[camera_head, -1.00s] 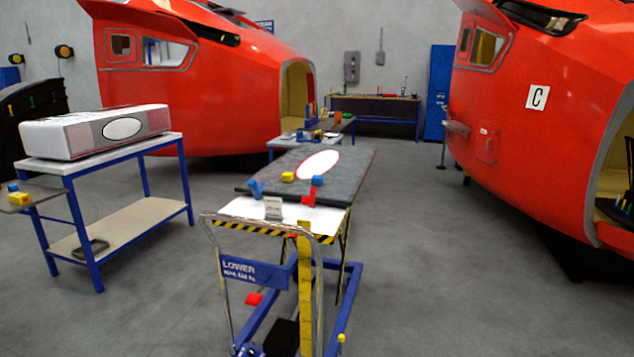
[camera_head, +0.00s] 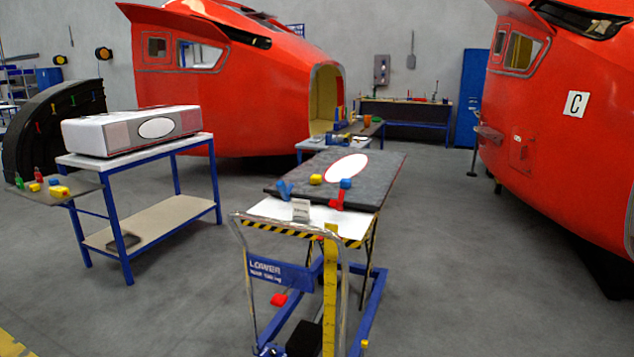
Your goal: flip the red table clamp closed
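A red clamp (camera_head: 338,200) sits at the near right edge of the dark grey panel on the lift table (camera_head: 270,209). It is small in view, and I cannot tell whether its lever is open or closed. A blue clamp (camera_head: 285,190) sits at the panel's near left corner. The dark grey panel (camera_head: 300,180) carries a white oval with a red rim. Neither of my grippers shows in the head view.
The lift table has a metal push handle (camera_head: 240,262) and a yellow-black striped edge facing me. A blue workbench (camera_head: 122,228) with a white box stands left. Red nosecones (camera_head: 255,90) stand behind and to the right (camera_head: 545,130). The floor right of the lift table is clear.

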